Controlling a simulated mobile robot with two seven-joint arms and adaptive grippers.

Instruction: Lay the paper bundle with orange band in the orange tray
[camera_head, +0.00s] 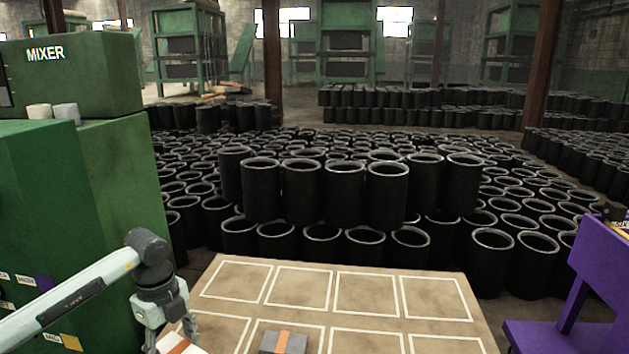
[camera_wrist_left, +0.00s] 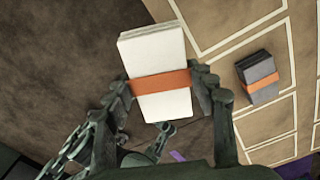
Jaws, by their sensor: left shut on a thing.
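The paper bundle (camera_wrist_left: 157,48) is a white stack with an orange band around its middle. My left gripper (camera_wrist_left: 162,86) is shut on it across the band, with one finger on each side. In the head view the bundle (camera_head: 183,348) shows only in part at the bottom edge, below my left wrist, at the table's left side. In the wrist view the bundle is above the floor and the table's edge; its height cannot be told. I see no orange tray in either view. My right gripper is not in view.
A dark grey block with an orange band (camera_head: 284,342) lies in a white-outlined square on the tan table (camera_head: 250,308); it also shows in the wrist view (camera_wrist_left: 259,78). The far squares are empty. Black sleeves (camera_head: 345,195) stand behind.

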